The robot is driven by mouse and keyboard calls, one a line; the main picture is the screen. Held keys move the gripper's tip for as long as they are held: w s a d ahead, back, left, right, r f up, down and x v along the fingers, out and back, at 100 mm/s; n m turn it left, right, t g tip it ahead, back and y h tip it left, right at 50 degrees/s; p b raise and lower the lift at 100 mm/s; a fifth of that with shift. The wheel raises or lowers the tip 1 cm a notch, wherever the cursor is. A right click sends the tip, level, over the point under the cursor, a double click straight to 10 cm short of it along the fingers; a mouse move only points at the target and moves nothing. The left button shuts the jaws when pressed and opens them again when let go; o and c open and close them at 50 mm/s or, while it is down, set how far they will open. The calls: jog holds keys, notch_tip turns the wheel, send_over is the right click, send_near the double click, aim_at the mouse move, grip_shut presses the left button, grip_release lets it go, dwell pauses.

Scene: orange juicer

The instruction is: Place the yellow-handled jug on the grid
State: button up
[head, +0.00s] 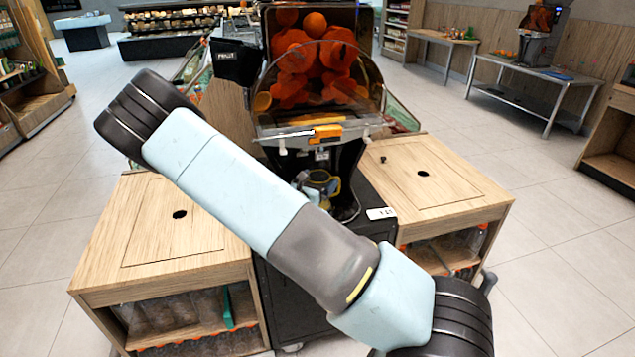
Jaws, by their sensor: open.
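A small jug (331,184) with yellow on it shows low in front of the orange juicer (318,75). My own arm crosses in front and hides part of the jug and whatever is below it. I cannot tell whether the jug stands on the grid, as the grid is not clearly visible behind my arm. My arm runs from the lower right to the upper left of the head view. My gripper cannot be made out, and its place relative to the jug is hidden.
Wooden counters with round holes stand left (165,225) and right (425,172) of the juicer, their tops mostly clear. Bottles fill the shelves below. A price label (381,213) sits on the dark stand's edge. A metal table (540,78) stands back right; floor surrounds the counters.

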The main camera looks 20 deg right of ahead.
jog(key=shift+r, duration=0.1)
jog(key=v, duration=1.2)
jog(key=s+d+r+m+g+y, duration=0.4)
jog(key=s+d+r+m+g, duration=0.9)
jog(key=m, duration=0.4)
jog(key=s+a+r+m+t+y, duration=0.2)
jog(key=s+r+m+t+y, duration=0.1)
jog(key=s+r, duration=0.4)
jog(key=s+a+r+m+t+y, duration=0.2)
jog(key=s+r+m+y, duration=0.3)
jog(key=r, duration=0.5)
jog(key=s+m, duration=0.2)
jog(key=s, duration=0.1)
jog(key=shift+s+a+r+t+y, duration=0.3)
jog(key=shift+a+t+y, duration=0.05)
jog(key=shift+t+y, duration=0.05)
